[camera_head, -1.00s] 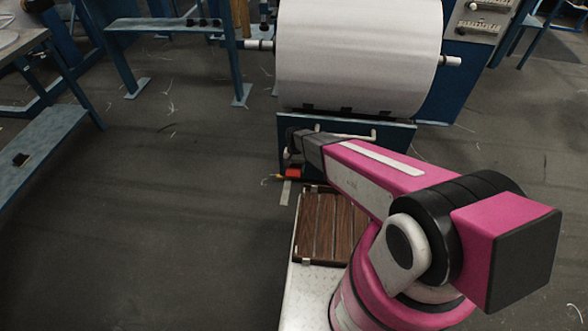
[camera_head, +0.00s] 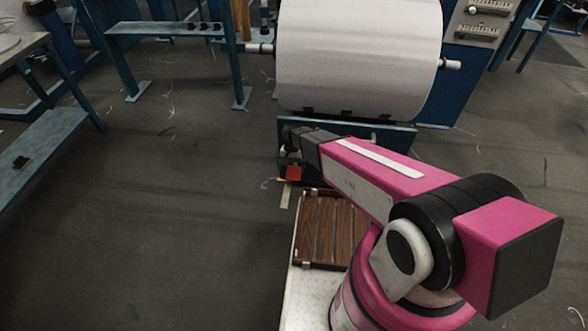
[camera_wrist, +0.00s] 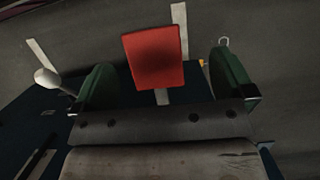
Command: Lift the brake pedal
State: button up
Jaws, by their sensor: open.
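The brake pedal appears to be the flat red pad (camera_wrist: 153,60). In the wrist view it lies between my gripper's two green fingers, with a visible gap on each side. The pad also shows small in the head view (camera_head: 293,173), low at the front of the loom, below my wrist. My gripper (camera_wrist: 162,64) is open and empty. I cannot tell how far the fingertips are above the pad. The pedal's arm and underside are hidden.
A large white roll (camera_head: 360,60) sits on the blue loom frame (camera_head: 400,134) just beyond my wrist. A pale handle-like part (camera_wrist: 50,80) is left of the fingers in the wrist view. A wooden slatted panel (camera_head: 325,228) lies nearer.

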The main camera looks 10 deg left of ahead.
jog(key=s+a+r, duration=0.4)
jog(key=s+r, duration=0.1)
jog(key=s, duration=0.3)
jog(key=shift+a+r, duration=0.3)
jog(key=shift+r, duration=0.05)
jog(key=shift+s, duration=0.1)
jog(key=t, duration=0.3)
send_over(294, 170)
notch_tip(294, 170, down, 10)
jog(key=shift+f, duration=0.1)
jog(key=c, duration=1.3)
jog(key=shift+r, duration=0.6)
jog(key=o, duration=1.3)
